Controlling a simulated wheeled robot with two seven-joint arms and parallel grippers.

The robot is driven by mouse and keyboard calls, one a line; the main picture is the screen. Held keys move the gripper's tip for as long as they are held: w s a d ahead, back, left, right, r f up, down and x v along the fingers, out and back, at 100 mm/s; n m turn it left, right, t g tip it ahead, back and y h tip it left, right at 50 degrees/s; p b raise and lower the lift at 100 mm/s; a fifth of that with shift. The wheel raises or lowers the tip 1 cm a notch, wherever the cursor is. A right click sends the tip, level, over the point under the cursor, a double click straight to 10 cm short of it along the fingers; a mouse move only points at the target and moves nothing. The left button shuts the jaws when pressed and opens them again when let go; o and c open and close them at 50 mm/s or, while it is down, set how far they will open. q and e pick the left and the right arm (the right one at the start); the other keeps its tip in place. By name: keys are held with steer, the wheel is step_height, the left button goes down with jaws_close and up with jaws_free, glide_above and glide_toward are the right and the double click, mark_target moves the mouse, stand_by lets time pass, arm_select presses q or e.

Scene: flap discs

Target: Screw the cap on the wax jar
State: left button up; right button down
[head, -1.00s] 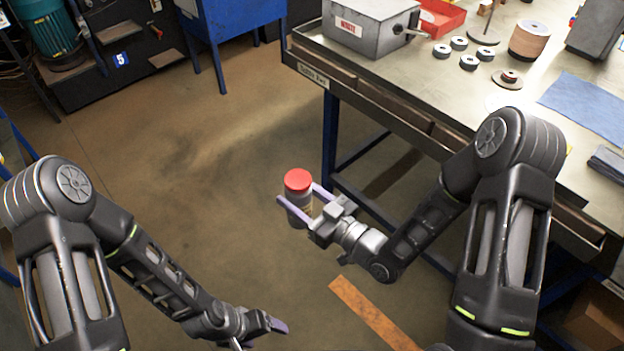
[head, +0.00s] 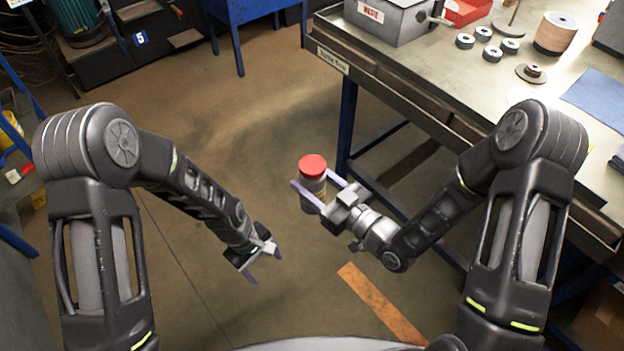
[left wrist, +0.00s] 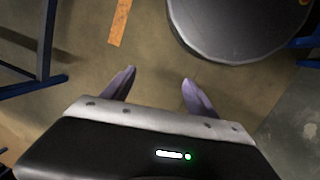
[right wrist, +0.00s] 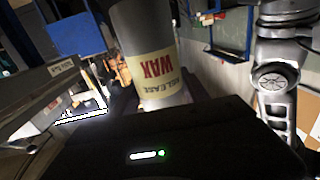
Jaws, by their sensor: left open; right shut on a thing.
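The wax jar (head: 313,196) is a grey cylinder with a red cap (head: 313,164) on top, upright in the head view. How tightly the cap sits cannot be told. My right gripper (head: 314,183) is shut around the jar's body and holds it in the air beside the bench. The right wrist view shows the jar's wax label (right wrist: 155,72) upside down; the cap is out of that view. My left gripper (head: 265,267) is open and empty, lower and to the left of the jar. Its spread purple fingers (left wrist: 159,80) show with only floor between them.
The workbench (head: 470,85) stands at the right, with a waste box (head: 390,18), several small discs and a blue cloth (head: 597,98) on it. A blue stand (head: 250,15) is at the back. Open floor (head: 225,140) lies between the arms.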

arm_select(q)
steer(key=w+r+n+y, duration=0.1)
steer(key=w+r+n, duration=0.3)
steer(key=w+r, duration=0.25)
step_height(320, 180, up, 29)
steer(key=n+y, duration=0.2)
steer(key=n, duration=0.6)
glide_above(313, 164)
steer(key=shift+r+t, duration=0.15)
steer(key=shift+t, duration=0.15)
steer(key=shift+f, duration=4.1)
steer(key=shift+c, duration=0.2)
